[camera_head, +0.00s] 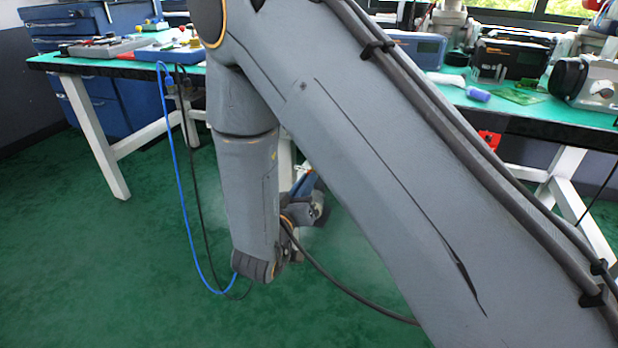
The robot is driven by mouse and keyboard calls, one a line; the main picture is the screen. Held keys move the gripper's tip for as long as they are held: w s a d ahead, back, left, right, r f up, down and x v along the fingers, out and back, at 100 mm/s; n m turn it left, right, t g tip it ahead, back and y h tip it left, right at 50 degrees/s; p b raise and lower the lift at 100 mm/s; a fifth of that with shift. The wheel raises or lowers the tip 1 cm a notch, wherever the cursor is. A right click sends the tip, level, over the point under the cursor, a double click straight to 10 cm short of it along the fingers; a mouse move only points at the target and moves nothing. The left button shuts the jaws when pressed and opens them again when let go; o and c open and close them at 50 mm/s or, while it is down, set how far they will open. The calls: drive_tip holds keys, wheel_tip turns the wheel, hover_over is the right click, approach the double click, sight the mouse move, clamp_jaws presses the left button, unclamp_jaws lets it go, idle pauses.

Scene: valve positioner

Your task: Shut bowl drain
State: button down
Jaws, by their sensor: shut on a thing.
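My own grey arm fills the middle and right of the head view, and its lower link hangs down over the floor. Dark wrist parts show at the end of that link, just right of it, with a small blue piece beside them. I cannot make out gripper fingers there. I cannot make out the bowl drain or the valve positioner; the arm covers much of the middle of the view.
A green-topped bench (546,112) with white legs runs across the back, bearing instruments and a motor-like unit (597,84). Blue drawers (108,98) stand at the left. A blue cable (180,190) hangs near my arm. Green floor (95,260) is clear at front left.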

drive_tip(key=shift+s+f+n+p, duration=0.1)
drive_tip(key=shift+n+p, duration=3.2)
drive_tip(key=shift+p, duration=0.05)
drive_tip(key=shift+f+n+p, duration=0.1)
drive_tip(key=shift+n+p, duration=3.2)
drive_tip(key=c, duration=1.9)
unclamp_jaws()
drive_tip(key=shift+a, duration=0.15)
drive_tip(key=shift+o, duration=0.2)
drive_tip(key=v, duration=0.7)
drive_tip(key=shift+s+p, duration=0.35)
drive_tip(key=shift+p, duration=0.05)
